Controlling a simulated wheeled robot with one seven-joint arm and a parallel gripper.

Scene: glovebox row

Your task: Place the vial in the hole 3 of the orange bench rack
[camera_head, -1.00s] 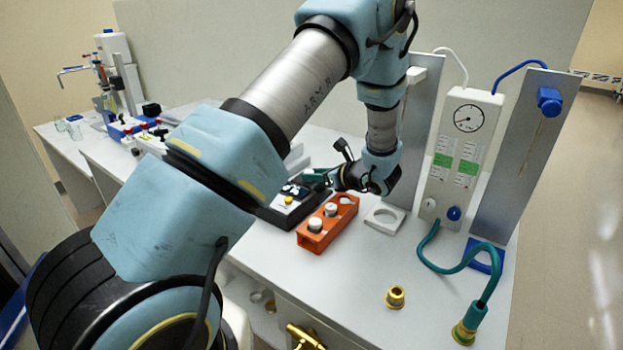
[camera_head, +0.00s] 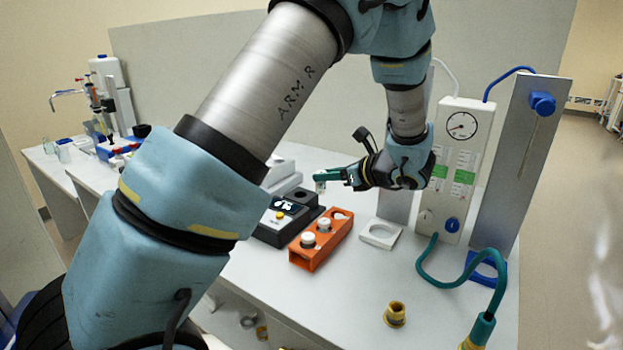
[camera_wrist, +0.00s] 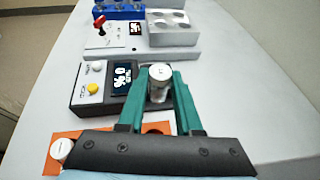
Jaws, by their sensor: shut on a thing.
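A small clear vial with a white cap (camera_wrist: 160,74) is upright between the green fingers of my gripper (camera_wrist: 161,92), which is shut on it. In the head view, my gripper (camera_head: 328,175) holds the vial (camera_head: 320,186) in the air, above and behind the orange bench rack (camera_head: 318,257). Two white-capped vials stand in the rack's near and middle holes; its far hole (camera_head: 339,216) looks empty. In the wrist view the rack (camera_wrist: 47,163) is mostly hidden behind my gripper, with one white cap showing at the left.
A black device with a display and yellow button (camera_head: 282,219) stands left of the rack. A white ring holder (camera_head: 380,236) is at its right. A gauge panel (camera_head: 458,165) with a teal hose and a brass fitting (camera_head: 395,314) are further right.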

